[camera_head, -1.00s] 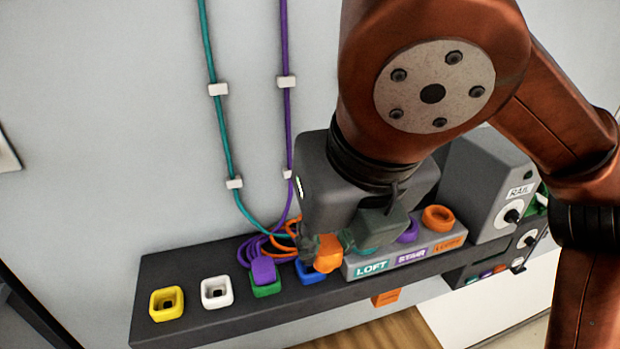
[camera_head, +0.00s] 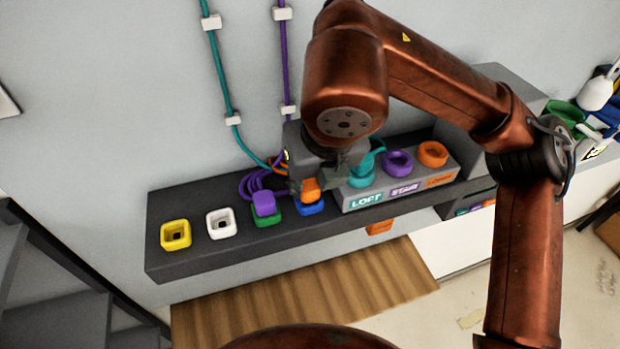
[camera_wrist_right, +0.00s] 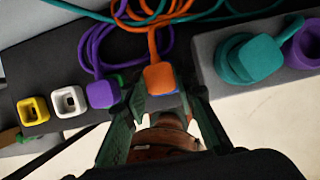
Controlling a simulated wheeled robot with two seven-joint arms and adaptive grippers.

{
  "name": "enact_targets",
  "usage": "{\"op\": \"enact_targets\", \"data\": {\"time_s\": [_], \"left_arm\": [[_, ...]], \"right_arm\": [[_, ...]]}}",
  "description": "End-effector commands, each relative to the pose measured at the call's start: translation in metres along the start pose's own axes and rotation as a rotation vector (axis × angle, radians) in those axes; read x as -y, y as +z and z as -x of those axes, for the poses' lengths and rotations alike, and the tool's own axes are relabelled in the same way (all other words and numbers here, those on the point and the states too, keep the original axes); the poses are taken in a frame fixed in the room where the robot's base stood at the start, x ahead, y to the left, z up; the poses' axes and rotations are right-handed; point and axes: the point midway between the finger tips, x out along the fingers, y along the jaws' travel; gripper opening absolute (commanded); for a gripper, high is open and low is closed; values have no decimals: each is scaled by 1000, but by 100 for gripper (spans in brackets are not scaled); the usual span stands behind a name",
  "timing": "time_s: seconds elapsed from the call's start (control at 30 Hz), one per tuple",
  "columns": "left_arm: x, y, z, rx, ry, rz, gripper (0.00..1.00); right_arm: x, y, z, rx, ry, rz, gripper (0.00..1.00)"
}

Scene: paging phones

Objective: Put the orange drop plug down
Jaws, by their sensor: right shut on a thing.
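The orange drop plug (camera_head: 310,187) is at the blue socket (camera_head: 311,209) on the dark shelf, with its orange cord trailing back. It also shows in the right wrist view (camera_wrist_right: 159,77), with a bit of blue under its edge. My right gripper (camera_head: 307,182) points down at it and is shut on it, fingers on either side. I cannot tell whether the plug is fully seated. My left gripper is not in view.
A purple plug (camera_head: 264,203) sits in the green socket to the left. White (camera_head: 221,223) and yellow (camera_head: 176,235) sockets are empty. To the right, a grey block (camera_head: 410,187) carries a teal plug (camera_wrist_right: 258,57), and purple (camera_head: 398,162) and orange (camera_head: 432,153) rings.

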Motion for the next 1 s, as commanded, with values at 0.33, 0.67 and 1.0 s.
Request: {"op": "enact_targets", "data": {"time_s": [0.33,0.67,1.0], "left_arm": [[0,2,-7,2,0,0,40],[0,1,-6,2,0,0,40],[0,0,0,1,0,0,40]], "right_arm": [[0,-2,-5,1,0,-1,1],[0,-2,-4,1,0,0,43],[0,0,1,0,0,0,43]]}}
